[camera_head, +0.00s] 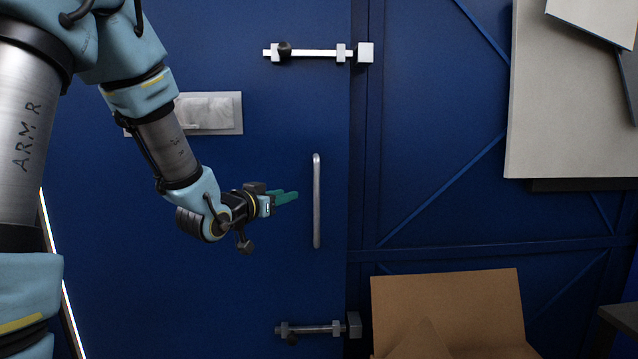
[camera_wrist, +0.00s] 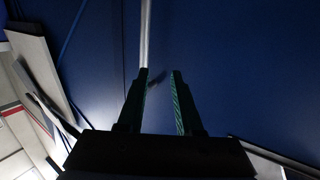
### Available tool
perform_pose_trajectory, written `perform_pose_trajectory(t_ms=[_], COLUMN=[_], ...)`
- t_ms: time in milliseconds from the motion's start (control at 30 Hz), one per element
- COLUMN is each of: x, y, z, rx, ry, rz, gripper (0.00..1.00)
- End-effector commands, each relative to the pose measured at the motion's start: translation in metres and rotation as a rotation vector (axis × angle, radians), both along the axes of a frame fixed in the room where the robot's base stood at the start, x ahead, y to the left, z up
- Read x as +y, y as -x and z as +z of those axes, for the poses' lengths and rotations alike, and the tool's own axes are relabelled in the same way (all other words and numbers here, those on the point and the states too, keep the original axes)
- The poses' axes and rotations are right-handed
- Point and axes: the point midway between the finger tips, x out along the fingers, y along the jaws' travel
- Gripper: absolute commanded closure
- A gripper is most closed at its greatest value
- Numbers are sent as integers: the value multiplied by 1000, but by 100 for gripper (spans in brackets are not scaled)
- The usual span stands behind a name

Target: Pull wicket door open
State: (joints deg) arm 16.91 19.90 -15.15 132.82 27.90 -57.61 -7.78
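The blue wicket door (camera_head: 265,285) fills the left-middle of the head view. Its upright grey bar handle (camera_head: 316,200) is near the door's right side. My gripper (camera_head: 284,197) is left of the handle at about mid-height, its green fingers pointing toward it. In the wrist view the two fingers of my gripper (camera_wrist: 160,72) stand apart with nothing between them. The handle (camera_wrist: 147,30) runs up from the left fingertip there. Whether that finger touches it, I cannot tell. The door looks shut along its right edge.
An upper slide bolt (camera_head: 310,53) and a lower slide bolt (camera_head: 312,329) sit at the door's right edge. A pale plate (camera_head: 225,112) is left of the handle. An open cardboard box (camera_head: 450,305) stands lower right, and pale panels (camera_head: 565,110) are upper right.

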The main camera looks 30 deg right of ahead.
Motion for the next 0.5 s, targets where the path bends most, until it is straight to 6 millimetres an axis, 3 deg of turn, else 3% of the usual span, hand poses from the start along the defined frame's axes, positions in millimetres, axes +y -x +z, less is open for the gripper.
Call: perform_pose_trajectory(t_ms=[200, 500], x=[-24, -65], y=[9, -16], z=[17, 19], rx=[-44, -42], ry=[80, 79], rz=[-67, -66], gripper=[66, 66])
